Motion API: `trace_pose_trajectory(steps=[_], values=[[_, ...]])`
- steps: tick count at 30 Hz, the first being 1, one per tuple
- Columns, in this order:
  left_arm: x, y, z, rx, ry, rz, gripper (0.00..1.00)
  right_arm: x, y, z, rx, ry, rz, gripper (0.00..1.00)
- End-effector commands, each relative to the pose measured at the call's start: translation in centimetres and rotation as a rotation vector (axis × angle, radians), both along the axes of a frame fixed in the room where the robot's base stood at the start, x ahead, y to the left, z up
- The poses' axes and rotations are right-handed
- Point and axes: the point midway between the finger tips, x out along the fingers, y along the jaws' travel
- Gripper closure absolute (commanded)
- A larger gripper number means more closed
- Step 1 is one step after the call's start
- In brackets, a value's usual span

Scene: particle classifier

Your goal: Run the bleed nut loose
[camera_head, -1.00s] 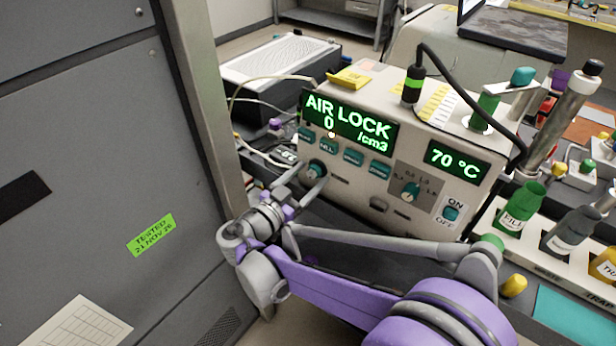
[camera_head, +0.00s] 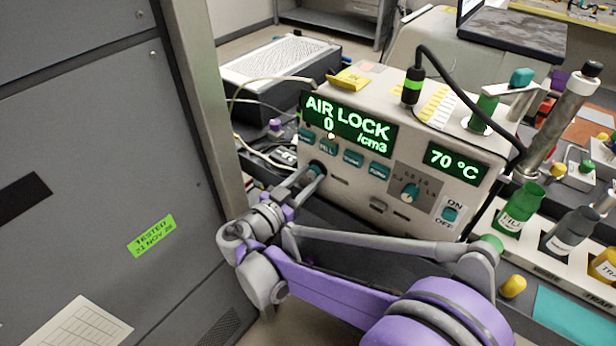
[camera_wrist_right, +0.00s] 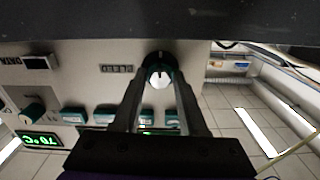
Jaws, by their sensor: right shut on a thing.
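The bleed nut is a dark teal round knob (camera_head: 317,168) at the lower left of the instrument's front panel, below the row of teal buttons. In the right wrist view, its dark ring and pale, shiny centre (camera_wrist_right: 160,76) lie between the fingertips. My right gripper (camera_head: 310,176) reaches the panel from the front, its two long grey fingers shut on the nut. In the wrist view, my right gripper (camera_wrist_right: 160,88) has one finger on each side of it. The fingers hide part of the nut's rim. My left gripper is not in view.
The instrument's display (camera_head: 346,124) reads AIR LOCK 0 /cm3; another display (camera_head: 459,164) reads 70 °C. Bottles, including a green one (camera_head: 517,207), stand in a white rack at right. A grey cabinet (camera_head: 90,150) fills the left, close to my arm.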

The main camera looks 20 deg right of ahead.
Motion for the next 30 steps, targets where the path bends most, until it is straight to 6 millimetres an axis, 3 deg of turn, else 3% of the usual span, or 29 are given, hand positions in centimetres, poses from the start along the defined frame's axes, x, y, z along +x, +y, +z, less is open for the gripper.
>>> trace_pose_trajectory(steps=[30], values=[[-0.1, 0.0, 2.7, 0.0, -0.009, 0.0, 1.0, 0.1, 0.0, 0.0, -0.547, 0.702, -0.001, 1.0]])
